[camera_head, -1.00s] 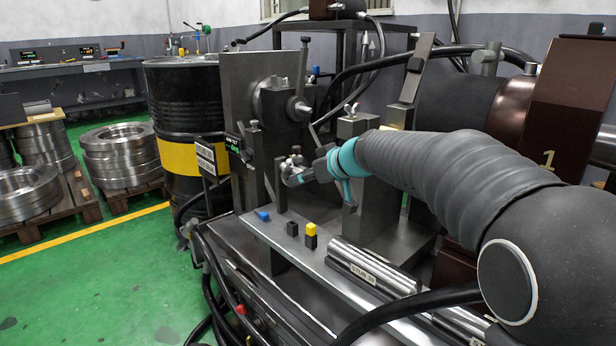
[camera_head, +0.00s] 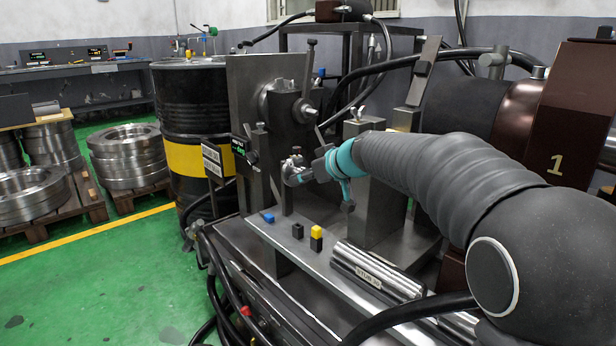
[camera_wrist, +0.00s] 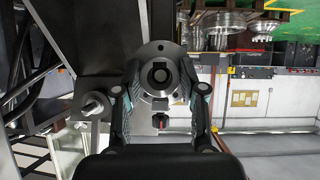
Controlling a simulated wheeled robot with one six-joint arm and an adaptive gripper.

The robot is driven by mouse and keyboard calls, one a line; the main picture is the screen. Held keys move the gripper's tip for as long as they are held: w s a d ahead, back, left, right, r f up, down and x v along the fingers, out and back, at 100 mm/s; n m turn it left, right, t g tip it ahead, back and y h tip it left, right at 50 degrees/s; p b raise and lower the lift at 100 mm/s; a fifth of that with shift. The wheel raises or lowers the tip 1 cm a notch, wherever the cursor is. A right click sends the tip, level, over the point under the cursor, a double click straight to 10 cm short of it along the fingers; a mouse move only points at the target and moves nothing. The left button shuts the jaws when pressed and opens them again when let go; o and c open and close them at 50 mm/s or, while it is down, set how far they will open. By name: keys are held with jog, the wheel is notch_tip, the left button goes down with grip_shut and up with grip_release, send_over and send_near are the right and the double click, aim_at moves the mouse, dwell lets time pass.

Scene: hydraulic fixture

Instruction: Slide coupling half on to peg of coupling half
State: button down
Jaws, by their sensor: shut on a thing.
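My gripper (camera_wrist: 160,85) shows in the wrist view with a dark finger on each side of a round metal coupling half (camera_wrist: 161,54). It is shut on this part, which has a flange ring and a dark round centre. In the head view my gripper (camera_head: 297,172) is in front of the upright steel fixture, at the end of the teal wrist. The held part is small and partly covered there. I cannot make out the other coupling half or its peg, nor whether the two parts touch.
A steel plate fixture (camera_head: 243,100) with a clamp stands behind my gripper. A steel block (camera_head: 378,210) stands close on the right.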

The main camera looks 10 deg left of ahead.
jog(key=shift+w+a, duration=0.65)
jog(key=shift+a, duration=0.2)
dwell(1.0)
jog(key=c, duration=0.6)
grip_release()
jog(key=v, duration=1.2)
jog(key=s+d+f+m+h+p, duration=0.2)
jog(key=s+d, duration=0.5)
jog(key=s, duration=0.4)
jog(key=s+d+f+m+g+h+p, duration=0.1)
jog(key=s+d+f+m+h+p, duration=0.2)
jog(key=s+d, duration=0.5)
jog(key=s+d+f+m+g+h+p, duration=0.1)
jog(key=s+d+f+m+h+p, duration=0.2)
jog(key=s+d, duration=0.4)
jog(key=shift+s+d+f+m+h+p, duration=0.15)
jog(key=shift+s+m, duration=0.25)
jog(key=shift+s, duration=0.95)
jog(key=shift+s+d+m+h+p, duration=0.1)
jog(key=shift+s+m+h+p, duration=0.2)
jog(key=shift+s, duration=1.05)
jog(key=shift+s+d+f+m+h+p, duration=0.15)
jog(key=shift+s+m, duration=0.35)
jog(key=shift+s, duration=0.85)
